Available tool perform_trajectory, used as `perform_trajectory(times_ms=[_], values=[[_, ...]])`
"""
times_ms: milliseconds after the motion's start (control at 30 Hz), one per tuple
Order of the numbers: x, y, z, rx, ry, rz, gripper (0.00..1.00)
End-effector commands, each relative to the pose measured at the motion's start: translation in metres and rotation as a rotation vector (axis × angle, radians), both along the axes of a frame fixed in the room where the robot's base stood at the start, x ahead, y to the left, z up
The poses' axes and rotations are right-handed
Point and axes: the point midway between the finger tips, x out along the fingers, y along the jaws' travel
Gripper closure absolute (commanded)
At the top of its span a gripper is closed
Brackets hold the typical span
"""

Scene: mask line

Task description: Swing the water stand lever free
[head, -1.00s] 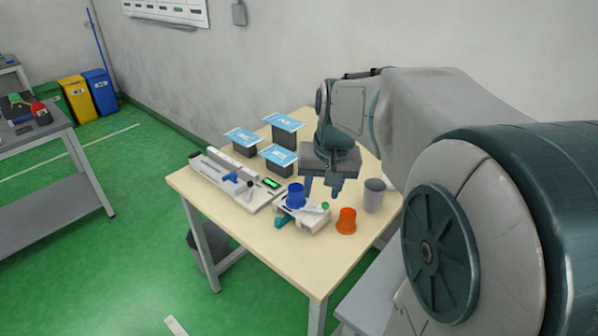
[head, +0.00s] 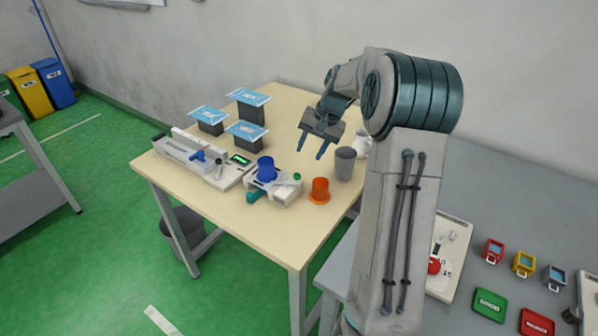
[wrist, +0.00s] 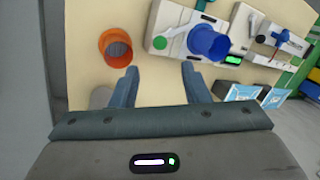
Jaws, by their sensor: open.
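The small white stand (head: 285,193) sits near the front edge of the table, with a blue cup (head: 266,169) on it and a teal part at its front. A thin pale lever with a green knob (head: 296,176) lies along its right side; its exact angle is too small to tell. My gripper (head: 309,153) is open and empty, above and behind the stand, touching nothing. In the wrist view, the green knob (wrist: 160,43) and the blue cup (wrist: 208,43) lie beyond my fingertips (wrist: 159,68). The knob is roughly between the finger lines.
An orange cup (head: 319,191) and a grey cup (head: 345,163) stand right of the stand. A longer white device (head: 191,160) with a blue handle is at left. Several dark boxes with blue-topped packs (head: 247,134) stand behind. A grey bench (head: 490,200) is at right.

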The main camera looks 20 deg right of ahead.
Motion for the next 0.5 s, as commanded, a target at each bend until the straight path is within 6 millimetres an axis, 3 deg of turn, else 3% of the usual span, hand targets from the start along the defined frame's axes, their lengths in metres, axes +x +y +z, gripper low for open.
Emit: perform_trajectory(times_ms=[300, 500], values=[[0.012, 0.019, -0.064, 0.002, 0.005, 0.002, 0.58], [0.017, 0.025, -0.086, 0.001, 0.002, 0.001, 0.58]])
